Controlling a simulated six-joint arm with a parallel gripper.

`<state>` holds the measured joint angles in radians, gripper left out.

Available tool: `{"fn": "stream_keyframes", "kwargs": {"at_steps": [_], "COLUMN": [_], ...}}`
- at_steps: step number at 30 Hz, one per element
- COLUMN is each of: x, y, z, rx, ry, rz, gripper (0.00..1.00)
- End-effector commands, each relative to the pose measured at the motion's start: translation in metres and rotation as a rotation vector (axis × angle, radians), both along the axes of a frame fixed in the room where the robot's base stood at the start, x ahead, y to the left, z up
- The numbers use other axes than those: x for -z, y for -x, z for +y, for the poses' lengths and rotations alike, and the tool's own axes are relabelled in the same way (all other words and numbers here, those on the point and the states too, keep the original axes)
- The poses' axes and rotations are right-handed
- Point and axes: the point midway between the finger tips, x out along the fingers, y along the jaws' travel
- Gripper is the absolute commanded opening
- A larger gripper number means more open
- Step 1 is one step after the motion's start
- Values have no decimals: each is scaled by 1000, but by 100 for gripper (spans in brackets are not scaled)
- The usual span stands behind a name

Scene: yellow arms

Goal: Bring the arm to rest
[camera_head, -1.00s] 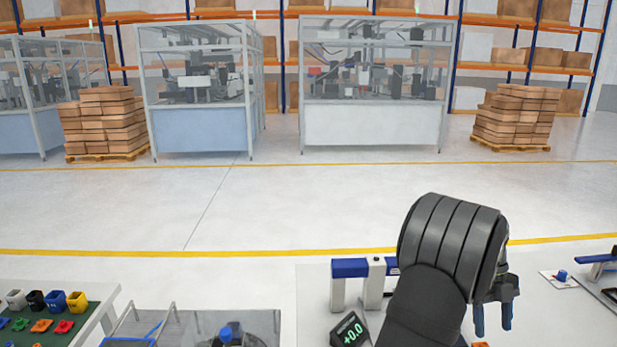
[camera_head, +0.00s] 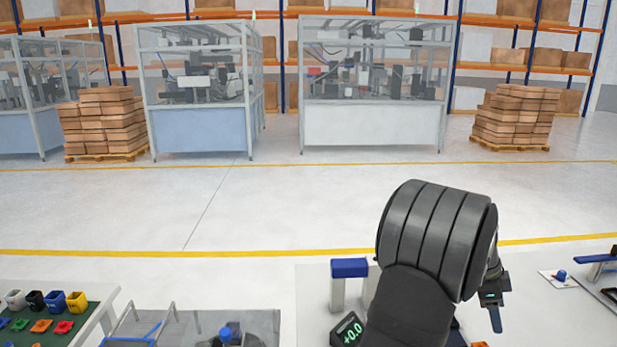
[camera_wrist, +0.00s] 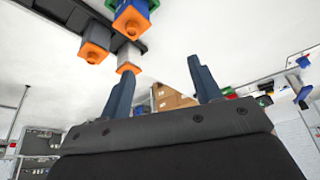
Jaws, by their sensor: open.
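My gripper (camera_head: 494,312) hangs at the right end of my dark, ribbed wrist in the head view, above the white table (camera_head: 530,318). Its dark blue fingers point down there, and one partly hides the other. In the wrist view my gripper (camera_wrist: 165,88) shows two blue fingers standing well apart. I see nothing held between them. My wrist hides part of the table and whatever lies behind it.
A blue-topped stand (camera_head: 350,268) and a display reading +0.0 (camera_head: 349,330) are just left of my wrist. Coloured bins (camera_head: 55,301) stand at far left. Orange-tipped parts (camera_wrist: 96,50) show in the wrist view. Open floor lies beyond the table.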

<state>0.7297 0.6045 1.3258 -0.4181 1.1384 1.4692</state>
Motion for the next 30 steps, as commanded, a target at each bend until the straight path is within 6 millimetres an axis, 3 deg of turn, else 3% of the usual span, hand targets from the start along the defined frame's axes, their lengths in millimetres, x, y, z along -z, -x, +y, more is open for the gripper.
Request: {"fn": "stream_keyframes", "kwargs": {"at_steps": [14, 30], "x": [-8, 48], "y": [-9, -96], "z": [-2, 31], "rx": [-387, -391], "ry": [1, 0], "rz": [0, 3], "gripper": [58, 58]}}
